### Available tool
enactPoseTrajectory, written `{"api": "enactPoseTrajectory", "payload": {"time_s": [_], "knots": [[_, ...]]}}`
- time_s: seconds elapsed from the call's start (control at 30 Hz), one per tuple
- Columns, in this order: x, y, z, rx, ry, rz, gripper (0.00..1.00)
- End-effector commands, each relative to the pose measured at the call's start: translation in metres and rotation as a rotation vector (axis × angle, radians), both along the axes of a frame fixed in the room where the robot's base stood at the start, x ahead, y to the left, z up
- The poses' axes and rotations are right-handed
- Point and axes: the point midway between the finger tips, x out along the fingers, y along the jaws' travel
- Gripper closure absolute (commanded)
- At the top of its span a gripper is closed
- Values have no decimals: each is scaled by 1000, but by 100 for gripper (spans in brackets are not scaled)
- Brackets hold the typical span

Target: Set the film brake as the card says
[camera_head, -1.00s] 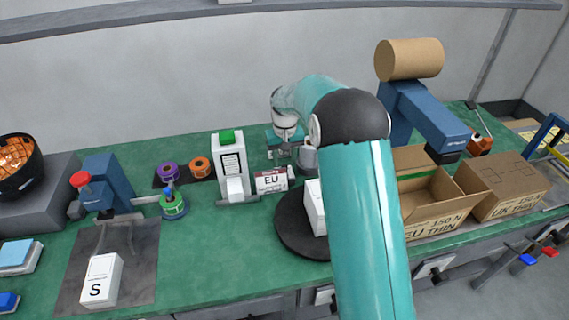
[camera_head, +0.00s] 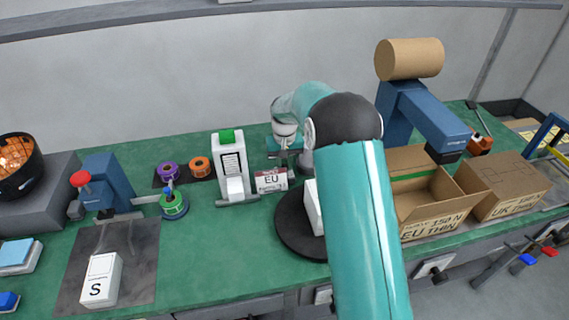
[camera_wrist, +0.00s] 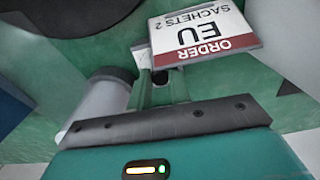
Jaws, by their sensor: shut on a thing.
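The order card (camera_head: 271,181), white with a red band, reads EU and stands at the bench's middle. In the wrist view the card (camera_wrist: 208,36) is upside down and reads ORDER, EU, SACHETS 2. My gripper (camera_head: 287,160) is behind the card's upper right in the head view. In the wrist view my gripper (camera_wrist: 160,80) is shut at the card's lower left edge, seemingly on the card; the exact contact is hard to see. A grey cylinder (camera_wrist: 100,108) stands beside the fingers. I cannot tell which part is the film brake.
A black turntable (camera_head: 290,238) with a white box (camera_head: 313,208) lies right of the card, partly behind my arm. A white dispenser (camera_head: 232,165) stands to the left. Open and closed cartons (camera_head: 437,229) are on the right.

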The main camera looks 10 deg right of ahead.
Motion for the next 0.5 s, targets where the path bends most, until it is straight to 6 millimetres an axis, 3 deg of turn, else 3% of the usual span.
{"api": "enactPoseTrajectory", "payload": {"time_s": [0.3,0.5], "knots": [[0,1,1,-1,1,-281,100],[0,0,1,0,1,-318,100]]}}
